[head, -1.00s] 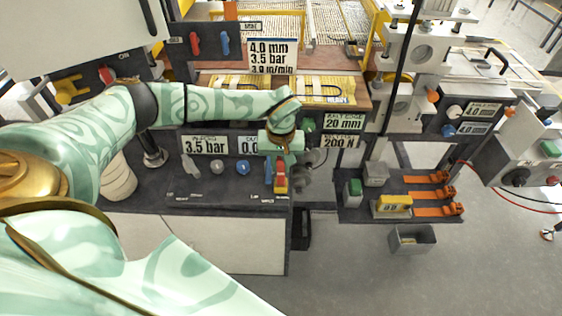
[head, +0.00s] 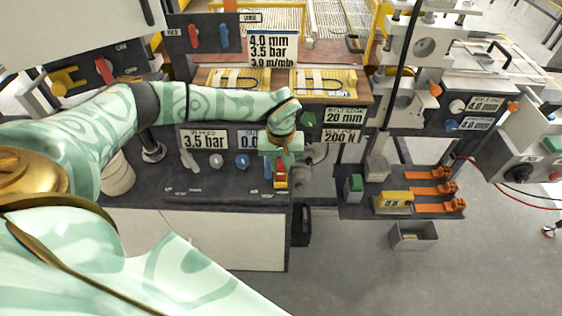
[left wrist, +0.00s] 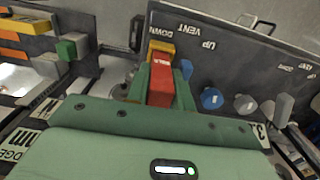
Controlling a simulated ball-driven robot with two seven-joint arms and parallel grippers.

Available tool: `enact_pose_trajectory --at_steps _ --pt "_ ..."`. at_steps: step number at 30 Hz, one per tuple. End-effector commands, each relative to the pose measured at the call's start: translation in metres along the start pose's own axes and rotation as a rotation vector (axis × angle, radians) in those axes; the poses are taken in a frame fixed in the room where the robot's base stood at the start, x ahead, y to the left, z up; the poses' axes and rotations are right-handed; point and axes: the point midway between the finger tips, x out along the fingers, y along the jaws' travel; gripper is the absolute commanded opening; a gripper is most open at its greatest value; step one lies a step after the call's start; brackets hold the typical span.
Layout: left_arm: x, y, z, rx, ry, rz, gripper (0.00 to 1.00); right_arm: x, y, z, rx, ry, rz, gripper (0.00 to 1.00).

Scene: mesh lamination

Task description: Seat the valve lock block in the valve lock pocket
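The red block (left wrist: 161,86), apparently the valve lock block, sits between the two green fingers of my left gripper (left wrist: 161,92) and seems clamped by both. In the head view my left gripper (head: 281,168) hangs over the right part of the dark valve panel, fingers downward. A yellow piece (left wrist: 160,47) lies at the far end of the red block; whether it is part of the block or the pocket I cannot tell. A blue lever (left wrist: 186,69) stands close beside the right finger in the wrist view. The pocket is not clearly visible. My right gripper is not in view.
Blue knob (left wrist: 212,99) and grey knob (left wrist: 244,104) stand on the panel (head: 225,187) near the gripper. A separate shelf (head: 350,211) to the right holds a green block (head: 354,187), a yellow block (head: 394,202) and orange clamps (head: 434,190). A grey bin (head: 413,237) is below.

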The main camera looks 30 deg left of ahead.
Motion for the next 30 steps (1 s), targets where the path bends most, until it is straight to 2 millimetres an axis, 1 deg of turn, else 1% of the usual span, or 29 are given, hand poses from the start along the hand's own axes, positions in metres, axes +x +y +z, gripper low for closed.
enact_pose_trajectory --at_steps 1,2,10,14,17,20,24,27,30 --pt "-0.001 0.0 0.0 0.0 0.0 0.0 0.38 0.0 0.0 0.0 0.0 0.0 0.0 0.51" --pt "-0.001 0.0 0.0 0.0 0.0 0.0 0.47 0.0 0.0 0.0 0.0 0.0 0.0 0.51" --pt "-0.001 0.0 0.0 0.0 0.0 0.0 0.47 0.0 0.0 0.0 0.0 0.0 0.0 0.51" --pt "-0.011 0.0 -0.001 0.0 0.003 0.002 0.47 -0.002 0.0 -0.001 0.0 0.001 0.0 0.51" --pt "-0.029 0.001 -0.001 0.0 0.004 0.003 0.47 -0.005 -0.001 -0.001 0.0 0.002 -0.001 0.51" --pt "-0.056 0.0 -0.002 0.001 0.005 0.004 0.47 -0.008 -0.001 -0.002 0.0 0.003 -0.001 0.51" --pt "-0.095 0.001 -0.001 0.001 0.005 0.004 0.47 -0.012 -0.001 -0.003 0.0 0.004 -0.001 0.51" --pt "-0.12 0.0 -0.001 0.001 0.004 0.002 0.47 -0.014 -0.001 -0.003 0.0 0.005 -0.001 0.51" --pt "-0.14 0.0 -0.001 0.0 0.003 0.002 0.47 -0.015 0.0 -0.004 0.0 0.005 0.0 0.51"
